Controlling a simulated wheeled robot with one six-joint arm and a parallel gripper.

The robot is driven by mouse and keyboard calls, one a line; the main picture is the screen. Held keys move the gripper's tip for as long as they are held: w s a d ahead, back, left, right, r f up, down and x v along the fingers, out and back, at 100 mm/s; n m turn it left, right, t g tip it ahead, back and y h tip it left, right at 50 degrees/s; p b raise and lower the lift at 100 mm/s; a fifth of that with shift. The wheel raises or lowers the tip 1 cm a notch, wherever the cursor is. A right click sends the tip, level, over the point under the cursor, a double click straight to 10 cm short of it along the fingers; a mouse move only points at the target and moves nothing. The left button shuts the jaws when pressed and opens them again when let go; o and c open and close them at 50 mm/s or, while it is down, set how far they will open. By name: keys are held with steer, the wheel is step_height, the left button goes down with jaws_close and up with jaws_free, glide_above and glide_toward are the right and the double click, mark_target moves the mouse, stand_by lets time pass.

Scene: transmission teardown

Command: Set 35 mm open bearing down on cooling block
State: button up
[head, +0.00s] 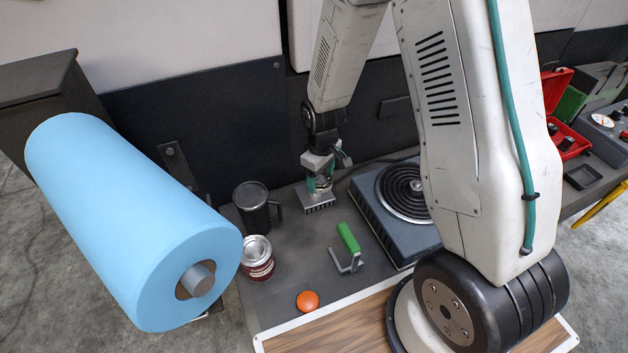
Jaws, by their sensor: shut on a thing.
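The cooling block (320,206), a grey finned metal block, sits on the dark bench top near the back. My gripper (321,186) points down right over it, with teal fingers. It is shut on the 35 mm open bearing (323,183), a small metallic piece only partly visible between the fingers. The bearing is at or just above the top of the block. I cannot tell whether the two touch.
A dark mug (255,209) and a tin can (257,259) stand left of the block. A hot plate (398,210) is close on the right. A green-handled tool (347,240) and an orange knob-like object (307,301) lie in front. A large blue roll (125,215) fills the left.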

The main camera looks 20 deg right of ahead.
steer(key=shift+w+a, duration=0.25)
steer(key=shift+w, duration=0.25)
steer(key=shift+w+a, duration=0.2)
steer(key=shift+w, duration=0.3)
steer(key=shift+f, duration=1.85)
steer(key=o, duration=1.2)
steer(key=shift+f, duration=0.1)
